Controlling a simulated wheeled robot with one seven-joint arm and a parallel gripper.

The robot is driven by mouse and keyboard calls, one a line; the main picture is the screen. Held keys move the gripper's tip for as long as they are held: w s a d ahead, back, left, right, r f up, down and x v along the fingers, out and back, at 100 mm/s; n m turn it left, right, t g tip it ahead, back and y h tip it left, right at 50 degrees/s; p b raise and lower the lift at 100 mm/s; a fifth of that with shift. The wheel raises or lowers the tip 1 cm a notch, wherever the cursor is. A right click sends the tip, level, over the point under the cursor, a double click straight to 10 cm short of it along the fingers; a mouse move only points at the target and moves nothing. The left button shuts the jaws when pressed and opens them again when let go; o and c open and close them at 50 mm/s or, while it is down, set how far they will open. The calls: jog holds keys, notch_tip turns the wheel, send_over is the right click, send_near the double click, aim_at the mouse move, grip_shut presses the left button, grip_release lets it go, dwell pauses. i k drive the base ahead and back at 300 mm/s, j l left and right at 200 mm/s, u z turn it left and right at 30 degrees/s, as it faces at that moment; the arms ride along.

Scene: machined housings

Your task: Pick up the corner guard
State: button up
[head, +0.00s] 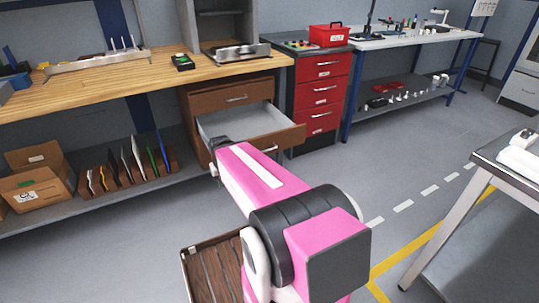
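I cannot make out a corner guard anywhere in the head view. My pink and black arm reaches forward from the lower right to an open drawer (292,137) under the wooden bench. The drawer is pulled out, and the part of its pale inside that shows looks empty. My arm covers its front left part.
The wooden bench (110,85) holds a rack (95,62) and a small dark device (183,62). A red drawer cabinet (320,92) stands right of the open drawer. Cardboard boxes (40,180) sit on the low shelf. A table (510,165) edges in at right. The floor between is clear.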

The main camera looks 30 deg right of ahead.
aim_at(66, 86)
jog(key=k+z, duration=0.45)
jog(key=u, duration=1.3)
jog(key=i+l+z, duration=0.1)
jog(key=i+l, duration=0.5)
